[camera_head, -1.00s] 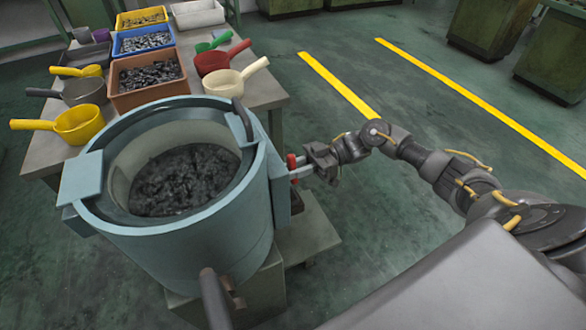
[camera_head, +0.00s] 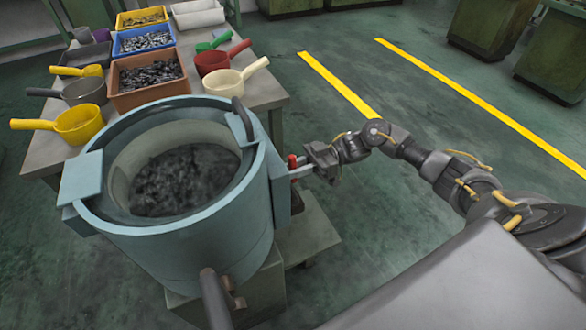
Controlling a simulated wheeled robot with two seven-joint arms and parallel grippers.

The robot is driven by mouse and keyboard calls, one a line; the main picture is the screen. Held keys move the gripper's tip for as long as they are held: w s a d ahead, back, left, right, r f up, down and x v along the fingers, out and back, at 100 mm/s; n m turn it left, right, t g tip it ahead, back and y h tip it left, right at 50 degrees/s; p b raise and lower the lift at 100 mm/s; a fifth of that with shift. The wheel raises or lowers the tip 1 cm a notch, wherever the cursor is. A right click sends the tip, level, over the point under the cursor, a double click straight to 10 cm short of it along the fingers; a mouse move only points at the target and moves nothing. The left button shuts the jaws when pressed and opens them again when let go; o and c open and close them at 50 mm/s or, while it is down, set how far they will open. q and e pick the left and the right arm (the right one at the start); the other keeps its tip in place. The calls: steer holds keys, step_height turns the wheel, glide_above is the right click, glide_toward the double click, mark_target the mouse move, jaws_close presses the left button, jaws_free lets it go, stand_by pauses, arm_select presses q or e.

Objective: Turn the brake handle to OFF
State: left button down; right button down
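The red brake handle (camera_head: 292,161) is on the right side of the large blue-grey drum machine (camera_head: 180,255). It is small in view and partly covered by my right gripper (camera_head: 299,171). The gripper's light fingers reach from the right to the handle, with red showing above them. I cannot make out whether the fingers are closed on it. Dark metal parts (camera_head: 184,178) lie inside the drum and look blurred. No OFF marking is readable. My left gripper is out of view.
A table (camera_head: 268,88) behind the drum holds bins of parts, such as an orange-brown one (camera_head: 148,82), and several scoops, including a cream one (camera_head: 236,77). A dark bar (camera_head: 214,298) sticks out at the drum's front. The floor to the right is open, with yellow lines (camera_head: 470,92).

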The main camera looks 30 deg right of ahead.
stand_by(0.3)
steer(key=c, duration=1.2)
jaws_free()
arm_select(q)
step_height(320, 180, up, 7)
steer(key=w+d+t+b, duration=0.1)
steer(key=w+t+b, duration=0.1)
steer(key=b, duration=0.1)
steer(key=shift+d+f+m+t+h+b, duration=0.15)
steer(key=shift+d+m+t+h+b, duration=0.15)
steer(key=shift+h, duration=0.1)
arm_select(e)
steer(key=d, duration=1)
steer(key=shift+s+d, duration=0.35)
steer(key=shift+d, duration=0.05)
steer(key=shift+c, duration=0.4)
